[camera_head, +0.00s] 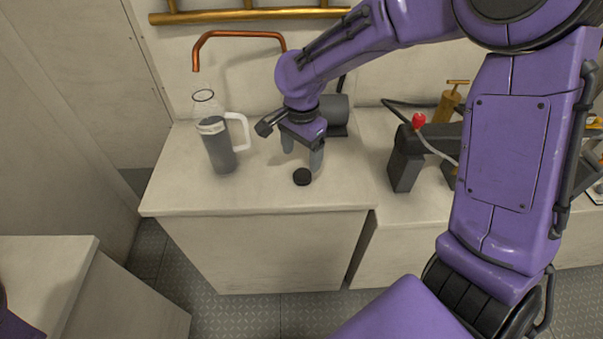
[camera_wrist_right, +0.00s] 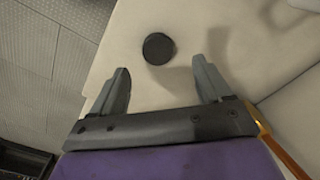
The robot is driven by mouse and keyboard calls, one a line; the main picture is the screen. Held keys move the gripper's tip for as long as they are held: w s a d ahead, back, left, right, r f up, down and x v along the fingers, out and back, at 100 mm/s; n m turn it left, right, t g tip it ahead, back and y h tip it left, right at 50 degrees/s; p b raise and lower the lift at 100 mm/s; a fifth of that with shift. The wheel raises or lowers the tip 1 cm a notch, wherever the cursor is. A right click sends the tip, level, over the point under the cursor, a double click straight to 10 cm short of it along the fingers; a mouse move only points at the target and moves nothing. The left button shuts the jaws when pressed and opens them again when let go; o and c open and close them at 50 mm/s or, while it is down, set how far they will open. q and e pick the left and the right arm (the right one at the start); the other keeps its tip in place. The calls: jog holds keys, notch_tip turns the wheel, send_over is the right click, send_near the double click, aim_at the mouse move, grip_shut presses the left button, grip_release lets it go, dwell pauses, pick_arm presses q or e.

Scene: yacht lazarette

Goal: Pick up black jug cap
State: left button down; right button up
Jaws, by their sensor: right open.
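The black jug cap (camera_head: 302,177) lies on the pale counter near its front edge. It also shows in the right wrist view (camera_wrist_right: 158,48), just beyond the fingertips and about midway between them. My right gripper (camera_head: 302,160) is open and empty above the counter, pointing down, close to the cap and not around it. The right wrist view shows its two fingers (camera_wrist_right: 161,72) spread apart. A clear jug (camera_head: 219,146) with a grey lower part and a white handle stands upright on the counter, left of the gripper. My left gripper is out of view.
A copper pipe (camera_head: 240,35) is on the wall behind. A dark box-like device (camera_head: 405,160) is to the right. The counter between jug and cap is clear.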

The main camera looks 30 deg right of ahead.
aim_at(302, 174)
notch_tip(302, 174, down, 6)
jog(key=shift+s+f, duration=0.1)
jog(key=shift+s, duration=0.15)
jog(key=c, duration=1.1)
jog(key=shift+r, duration=0.45)
notch_tip(302, 174, up, 3)
jog(key=shift+f, duration=0.1)
jog(key=s+a+r+p, duration=0.5)
jog(key=s+r+p, duration=0.4)
jog(key=s+p, duration=0.3)
jog(key=shift+s+a+r+p, duration=0.2)
jog(key=shift+s+p, duration=0.2)
jog(key=shift+p, duration=0.35)
